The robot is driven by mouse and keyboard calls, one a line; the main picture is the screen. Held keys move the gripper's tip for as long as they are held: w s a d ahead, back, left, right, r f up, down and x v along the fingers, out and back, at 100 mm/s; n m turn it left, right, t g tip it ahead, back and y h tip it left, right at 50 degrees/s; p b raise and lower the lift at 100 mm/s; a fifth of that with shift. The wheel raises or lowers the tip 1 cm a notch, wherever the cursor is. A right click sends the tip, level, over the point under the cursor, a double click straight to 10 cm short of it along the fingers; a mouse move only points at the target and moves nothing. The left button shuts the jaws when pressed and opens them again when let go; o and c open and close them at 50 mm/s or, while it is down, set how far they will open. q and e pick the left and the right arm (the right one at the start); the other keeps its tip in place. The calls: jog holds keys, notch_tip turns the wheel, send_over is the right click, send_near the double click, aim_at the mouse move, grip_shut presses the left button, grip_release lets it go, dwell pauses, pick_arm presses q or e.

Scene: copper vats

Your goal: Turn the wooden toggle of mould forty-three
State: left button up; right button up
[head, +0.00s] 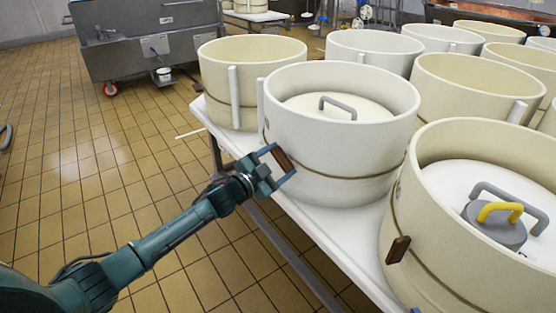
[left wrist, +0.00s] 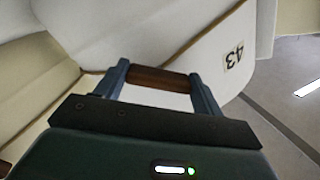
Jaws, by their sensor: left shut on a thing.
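Mould forty-three (head: 335,135) is the white round tub in the middle of the head view, with a thin brown band round its lower wall. Its label 43 (left wrist: 234,55) shows upside down in the left wrist view. The wooden toggle (head: 284,159) is a small dark brown bar at the tub's near left side. My left gripper (head: 281,163) is shut on the toggle. In the left wrist view the toggle (left wrist: 157,77) lies crosswise between the two blue fingers. My right gripper is in neither view.
Mould forty-three stands on a white table (head: 325,222) among several similar tubs. The near right tub (head: 455,240) has its own brown toggle (head: 398,250) and a grey weight with a yellow handle (head: 500,212). Tiled floor (head: 110,190) is open at the left.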

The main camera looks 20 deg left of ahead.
pick_arm(q)
jog(key=shift+m, duration=1)
jog(key=m, duration=0.3)
jog(key=shift+r+m, duration=0.1)
jog(key=shift+m, duration=0.3)
jog(key=m, duration=0.4)
jog(key=shift+m, duration=0.3)
jog(key=o, duration=1)
